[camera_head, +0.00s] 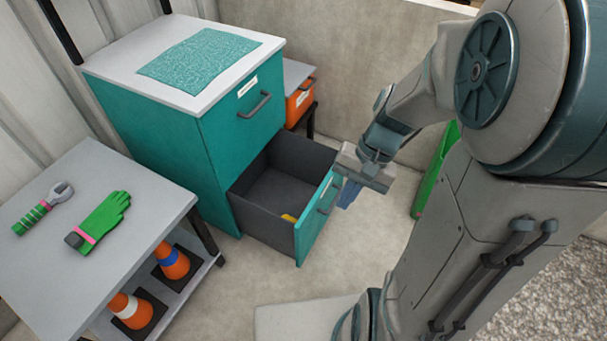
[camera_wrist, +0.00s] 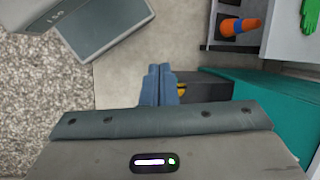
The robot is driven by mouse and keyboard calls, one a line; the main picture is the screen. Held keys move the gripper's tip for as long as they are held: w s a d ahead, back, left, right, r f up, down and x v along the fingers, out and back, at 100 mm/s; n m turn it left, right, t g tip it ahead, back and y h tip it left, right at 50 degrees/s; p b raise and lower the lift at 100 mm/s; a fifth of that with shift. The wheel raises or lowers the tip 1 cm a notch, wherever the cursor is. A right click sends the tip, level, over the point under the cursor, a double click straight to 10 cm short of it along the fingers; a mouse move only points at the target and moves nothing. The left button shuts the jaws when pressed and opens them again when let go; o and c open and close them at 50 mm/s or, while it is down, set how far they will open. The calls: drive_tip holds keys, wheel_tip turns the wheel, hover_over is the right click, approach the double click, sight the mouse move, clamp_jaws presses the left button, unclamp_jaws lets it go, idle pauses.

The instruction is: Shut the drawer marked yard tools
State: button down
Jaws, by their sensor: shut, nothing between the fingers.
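The teal cabinet (camera_head: 160,125) has two drawers. Its lower drawer (camera_head: 318,222) is pulled well out, showing a dark grey inside with a small yellow item (camera_head: 289,218) near the front. The upper drawer (camera_head: 235,125) is shut. Each front has a bar handle; the labels are too small to read, so I cannot tell which says yard tools. My gripper (camera_head: 348,196) points down just outside the open drawer's front, its blue fingers together and empty. I cannot tell if they touch the front. In the wrist view the fingers (camera_wrist: 158,84) are closed beside the dark drawer (camera_wrist: 208,89).
An orange bin (camera_head: 299,100) stands behind the cabinet, and a green bin (camera_head: 435,172) at right. Floor in front of the drawer is clear.

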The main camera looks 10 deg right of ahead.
drive_tip(key=w+d+f+m+t+y+b, duration=0.1)
drive_tip(key=w+f+m+y+b, duration=0.2)
drive_tip(key=f, duration=0.5)
drive_tip(key=w+f+m+y+b, duration=0.1)
drive_tip(key=f+m+y+b, duration=0.3)
drive_tip(key=f, duration=0.5)
drive_tip(key=w+d+f+m+t+y+b, duration=0.1)
drive_tip(key=w+f+m+y+b, duration=0.1)
drive_tip(key=f+b, duration=0.45)
drive_tip(key=m+t+y+b, duration=0.1)
drive_tip(key=m+t+b, duration=0.7)
drive_tip(key=m+t, duration=0.3)
approach(303, 224)
drive_tip(key=b+x, duration=0.3)
drive_tip(key=x, duration=0.2)
drive_tip(key=shift+a+f+b, duration=0.1)
drive_tip(key=shift+a+b, duration=0.1)
drive_tip(key=shift+b, duration=0.1)
drive_tip(key=shift+w+a, duration=0.4)
drive_tip(key=shift+a, duration=0.2)
drive_tip(key=shift+w, duration=0.1)
